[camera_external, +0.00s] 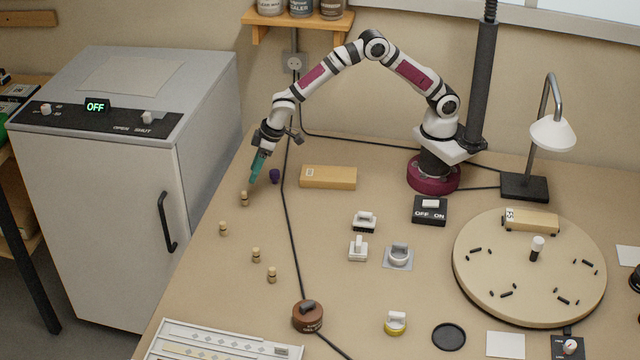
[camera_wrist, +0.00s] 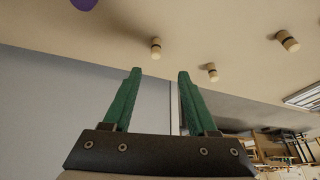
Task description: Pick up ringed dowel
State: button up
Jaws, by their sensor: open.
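Several small wooden dowels, each with a dark ring, stand upright on the bench in the external view. The ringed dowel closest to my gripper (camera_external: 244,199) stands near the left bench edge; others are farther forward (camera_external: 223,229), (camera_external: 256,255), (camera_external: 272,275). My gripper (camera_external: 255,180), with green fingers, is above the bench, just above and right of the closest dowel, apart from it. In the wrist view my gripper (camera_wrist: 158,72) is open and empty; one ringed dowel (camera_wrist: 156,48) appears beyond the gap between its fingertips. Two more dowels (camera_wrist: 210,72), (camera_wrist: 288,41) show to the right.
A purple object (camera_external: 275,176) sits just right of my gripper, and a cardboard box (camera_external: 328,178) lies farther right. A black cable (camera_external: 287,215) runs right of the dowels. A grey cabinet (camera_external: 95,210) stands left of the bench edge. Bare bench surrounds the dowels.

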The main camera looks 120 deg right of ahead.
aim_at(244, 192)
jog(key=x, duration=1)
jog(key=shift+d+f, duration=0.35)
grip_shut()
